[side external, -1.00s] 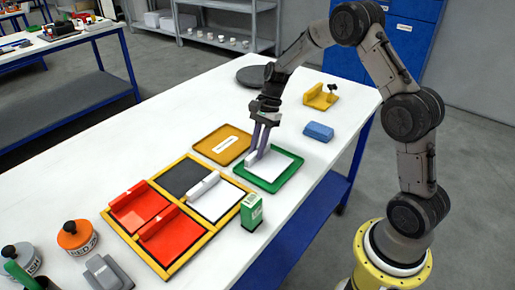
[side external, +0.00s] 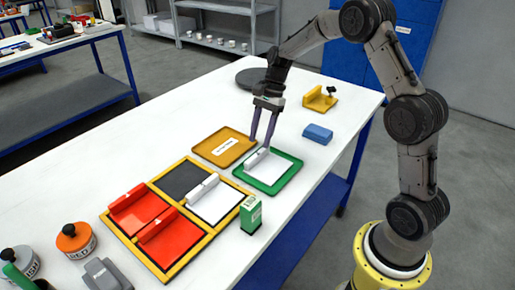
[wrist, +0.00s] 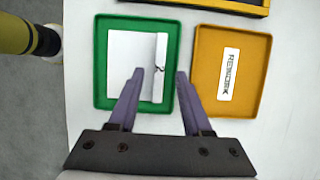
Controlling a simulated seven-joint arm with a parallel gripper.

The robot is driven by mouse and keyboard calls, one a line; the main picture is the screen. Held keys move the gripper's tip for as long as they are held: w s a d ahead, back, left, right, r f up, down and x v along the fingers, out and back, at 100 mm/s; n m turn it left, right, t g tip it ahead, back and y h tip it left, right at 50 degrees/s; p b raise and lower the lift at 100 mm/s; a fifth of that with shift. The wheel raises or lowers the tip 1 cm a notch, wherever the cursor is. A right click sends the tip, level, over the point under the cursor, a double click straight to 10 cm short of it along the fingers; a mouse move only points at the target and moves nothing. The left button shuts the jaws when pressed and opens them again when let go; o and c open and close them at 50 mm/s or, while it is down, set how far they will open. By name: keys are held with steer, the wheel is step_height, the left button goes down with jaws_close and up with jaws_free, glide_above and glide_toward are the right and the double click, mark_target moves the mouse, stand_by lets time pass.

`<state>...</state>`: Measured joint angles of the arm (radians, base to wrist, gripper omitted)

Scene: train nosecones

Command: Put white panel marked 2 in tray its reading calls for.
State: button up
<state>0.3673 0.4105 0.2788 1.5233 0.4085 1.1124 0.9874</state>
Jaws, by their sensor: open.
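A white panel (side external: 271,168) with a raised bar along one edge lies flat inside the green tray (side external: 292,178). In the wrist view the panel (wrist: 130,68) sits within the green rim (wrist: 99,65), its bar on the right. A small dark mark on the bar is too small to read. My gripper (side external: 262,143) is open and empty just above the bar. In the wrist view its fingertips (wrist: 160,72) are apart, one to each side of the bar. An orange tray (side external: 243,152) labelled REWORK is beside the green tray and empty.
A yellow frame (side external: 158,186) holds two red panels (side external: 140,207) and another white panel (side external: 220,205); its dark compartment (side external: 180,178) is empty. A green-and-white box (side external: 251,213) stands near the green tray. A blue block (side external: 318,133) and a yellow fixture (side external: 320,98) are behind.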

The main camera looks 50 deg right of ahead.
steer(key=v, duration=0.7)
steer(key=s+a+r+n+t+h, duration=0.1)
steer(key=s+a+r+n, duration=0.3)
steer(key=s, duration=0.2)
steer(key=s+a+r+n+t+h, duration=0.1)
steer(key=s+a+r+n+h, duration=0.1)
steer(key=s+a+r+n, duration=0.3)
steer(key=s+a+f+n+t+h, duration=0.1)
steer(key=s+f+n+t, duration=0.1)
steer(key=s+n, duration=0.7)
steer(key=s+t, duration=0.1)
steer(key=s, duration=0.5)
steer(key=shift+s+a+t, duration=0.3)
steer(key=shift+s+a, duration=0.1)
